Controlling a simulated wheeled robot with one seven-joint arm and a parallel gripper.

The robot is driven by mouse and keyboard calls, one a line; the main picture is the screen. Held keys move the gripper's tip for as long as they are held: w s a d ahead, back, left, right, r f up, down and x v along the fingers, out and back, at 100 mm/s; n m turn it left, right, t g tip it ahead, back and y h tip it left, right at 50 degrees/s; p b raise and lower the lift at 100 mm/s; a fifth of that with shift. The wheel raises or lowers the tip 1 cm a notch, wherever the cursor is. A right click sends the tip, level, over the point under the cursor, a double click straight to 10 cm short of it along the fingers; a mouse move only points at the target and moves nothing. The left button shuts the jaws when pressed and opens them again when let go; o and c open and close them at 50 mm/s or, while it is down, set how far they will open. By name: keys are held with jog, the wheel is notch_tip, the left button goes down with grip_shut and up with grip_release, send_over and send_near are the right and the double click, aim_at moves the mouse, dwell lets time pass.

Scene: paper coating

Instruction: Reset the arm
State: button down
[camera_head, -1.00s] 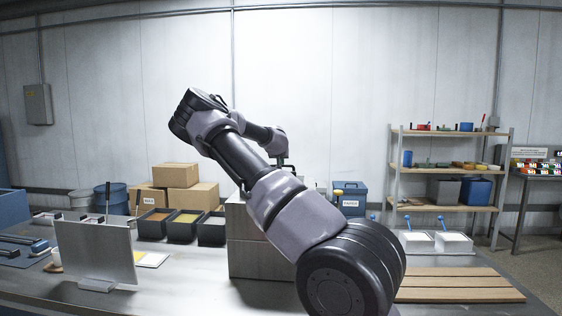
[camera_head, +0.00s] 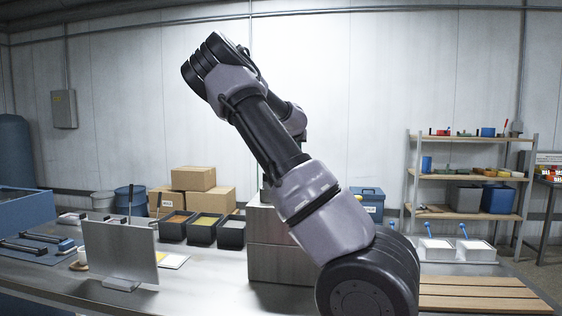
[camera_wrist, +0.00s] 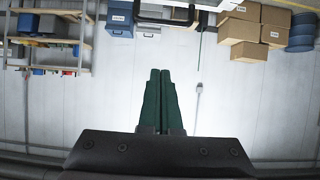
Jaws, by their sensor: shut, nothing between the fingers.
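My arm rises from the lower right of the head view and bends at an elbow at the upper left of centre. Its far end is hidden behind its own links there. In the wrist view my gripper (camera_wrist: 160,76) has its two dark green fingers side by side, shut and empty. The wrist view is upside down, with the pale wall behind the fingers. The gripper is clear of the table (camera_head: 200,285).
A grey block (camera_head: 275,262) stands behind my arm. Right are wooden slats (camera_head: 480,295), white containers (camera_head: 440,251) and a shelf rack (camera_head: 470,174).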

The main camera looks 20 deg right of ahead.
jog(key=s+a+f+m+g+y, duration=0.1)
jog(key=s+a+f+m+y, duration=0.1)
jog(key=s+a+f+y, duration=0.35)
jog(key=s+a+r+n+g+y, duration=0.1)
jog(key=s+a+r+n+y, duration=0.3)
jog(key=s+a, duration=0.7)
jog(key=s+a+r+m+y, duration=0.15)
jog(key=s+a+r, duration=0.35)
jog(key=s+a, duration=0.65)
jog(key=s+f+n+h, duration=0.1)
jog(key=s+n+h, duration=0.1)
jog(key=s, duration=1.2)
jog(key=shift+s+a+g, duration=0.3)
jog(key=shift+s+g, duration=0.05)
jog(key=shift+g, duration=0.05)
jog(key=shift+f, duration=0.1)
